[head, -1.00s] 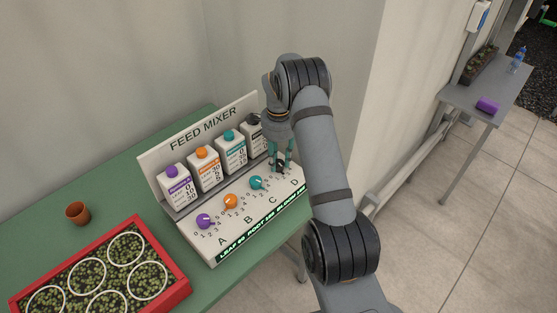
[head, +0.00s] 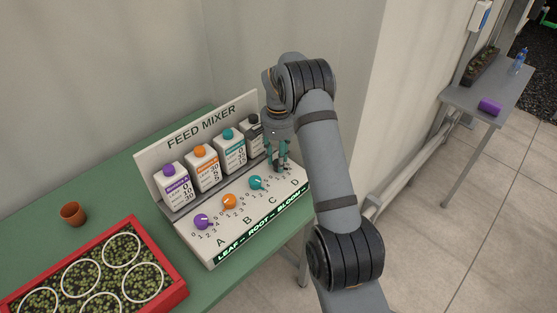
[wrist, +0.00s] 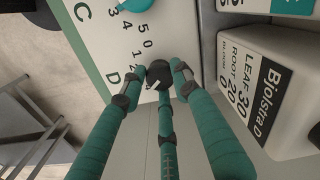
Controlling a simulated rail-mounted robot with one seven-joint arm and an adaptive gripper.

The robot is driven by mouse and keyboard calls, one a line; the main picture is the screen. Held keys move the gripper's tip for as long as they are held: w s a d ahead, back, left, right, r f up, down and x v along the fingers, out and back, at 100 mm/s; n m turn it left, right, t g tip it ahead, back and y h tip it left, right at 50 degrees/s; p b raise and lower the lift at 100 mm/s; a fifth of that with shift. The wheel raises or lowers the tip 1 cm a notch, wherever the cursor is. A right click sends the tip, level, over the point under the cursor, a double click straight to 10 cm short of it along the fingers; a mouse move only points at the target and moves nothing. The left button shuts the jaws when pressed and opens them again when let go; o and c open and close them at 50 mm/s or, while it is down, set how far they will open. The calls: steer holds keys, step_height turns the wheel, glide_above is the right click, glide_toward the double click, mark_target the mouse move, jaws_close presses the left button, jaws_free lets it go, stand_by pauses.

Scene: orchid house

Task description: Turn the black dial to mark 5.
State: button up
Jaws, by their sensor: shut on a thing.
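The black dial (wrist: 159,72) sits at position D on the sloped white panel of the feed mixer (head: 240,223), at the right end of the row of dials. My gripper (wrist: 156,92) reaches down over it with its teal fingers closed around it. In the head view, my gripper (head: 279,165) covers most of the dial. The dial's pointer is not clear, so I cannot tell which mark it is at. A few scale numbers show beside it in the wrist view. The display on the front edge (head: 262,226) shows dashes after LEAF, ROOT and BLOOM.
The teal dial C (head: 255,183), orange dial B (head: 229,202) and purple dial A (head: 202,222) are in the same row. Bottles stand behind, including the Biolstra D bottle (wrist: 268,90) close to my fingers. A red tray (head: 158,262) and a pot (head: 73,214) are on the green table.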

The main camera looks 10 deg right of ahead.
steer(key=n, duration=0.4)
steer(key=shift+n, duration=2.2)
steer(key=o, duration=1.2)
step_height(320, 180, up, 12)
steer(key=shift+r, duration=0.1)
